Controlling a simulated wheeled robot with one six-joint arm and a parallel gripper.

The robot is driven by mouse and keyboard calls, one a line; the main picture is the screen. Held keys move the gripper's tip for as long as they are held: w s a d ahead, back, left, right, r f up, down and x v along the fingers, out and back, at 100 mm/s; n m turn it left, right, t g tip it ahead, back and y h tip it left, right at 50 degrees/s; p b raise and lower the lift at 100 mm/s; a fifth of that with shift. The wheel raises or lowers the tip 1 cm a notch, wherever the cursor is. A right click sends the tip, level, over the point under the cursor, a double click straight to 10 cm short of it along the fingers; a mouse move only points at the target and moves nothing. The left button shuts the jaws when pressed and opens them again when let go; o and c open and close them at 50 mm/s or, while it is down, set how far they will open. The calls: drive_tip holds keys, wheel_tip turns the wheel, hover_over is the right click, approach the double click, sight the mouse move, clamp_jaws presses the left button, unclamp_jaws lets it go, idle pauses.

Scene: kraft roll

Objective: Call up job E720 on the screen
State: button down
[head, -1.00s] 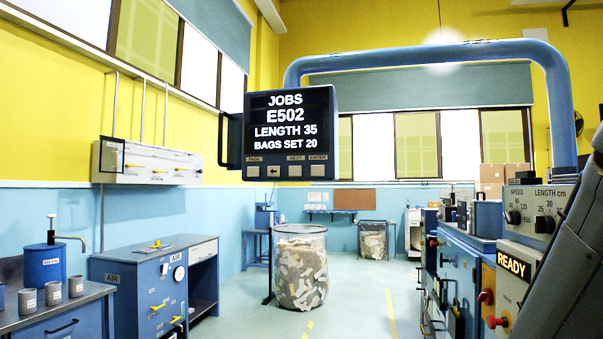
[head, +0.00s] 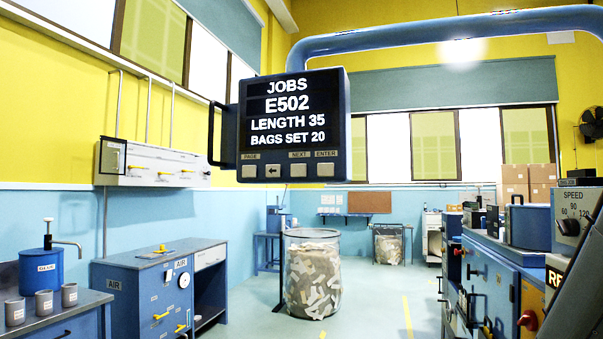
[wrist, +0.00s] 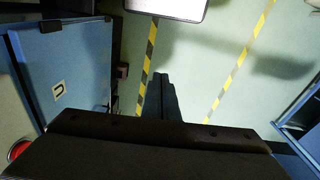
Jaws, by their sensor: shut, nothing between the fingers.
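The hanging screen (head: 289,120) is a dark box on a blue overhead pipe, left of centre in the head view. It reads JOBS, E502, LENGTH 35, BAGS SET 20. Below the text are the keys PAGE (head: 249,171), a left arrow (head: 272,170), NEXT (head: 298,170) and ENTER (head: 325,169). A handle (head: 214,133) is on its left side. My gripper (wrist: 161,80) shows in the wrist view as a narrow dark shape, shut and empty over the floor, apart from the screen. In the head view only a dark part of my arm shows at the lower right edge.
A blue machine (head: 490,275) with a speed dial panel (head: 576,215) and a red button (head: 527,320) stands on the right. A clear bin of scraps (head: 313,280) is on the floor in the middle. A blue cabinet (head: 145,300) is at left. Floor between is free.

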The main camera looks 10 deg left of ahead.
sight(298, 168)
drive_tip(key=w+a+r+n+t+y, duration=0.1)
drive_tip(key=w+a+r+n+t, duration=0.3)
drive_tip(key=w+a+r, duration=0.5)
drive_tip(key=w+a+r+n+t+y, duration=0.1)
drive_tip(key=w+a+r+n+t, duration=0.4)
drive_tip(key=w+r, duration=0.75)
drive_tip(key=s+a+r+n+t+y, duration=0.1)
drive_tip(key=a+r+n+y, duration=0.2)
drive_tip(key=a+r, duration=0.4)
drive_tip(key=s+a+r+n+t+y, duration=0.1)
drive_tip(key=a+r+n+y, duration=0.2)
drive_tip(key=a+r, duration=0.5)
drive_tip(key=a+r+n+t+y+p, duration=0.1)
drive_tip(key=a+r+n+y, duration=0.2)
drive_tip(key=a+r, duration=0.5)
wheel_tip(298, 168, up, 9)
drive_tip(key=shift+s+f, duration=0.1)
drive_tip(key=shift+s, duration=0.3)
drive_tip(key=shift+w, duration=0.1)
drive_tip(key=shift+w+d+p, duration=0.15)
drive_tip(key=shift+w+p, duration=0.9)
drive_tip(key=shift+w, duration=1.1)
drive_tip(key=shift+w+d+p, duration=0.15)
drive_tip(key=shift+w+p, duration=0.9)
drive_tip(key=shift+w, duration=1.1)
drive_tip(key=shift+w, duration=0.1)
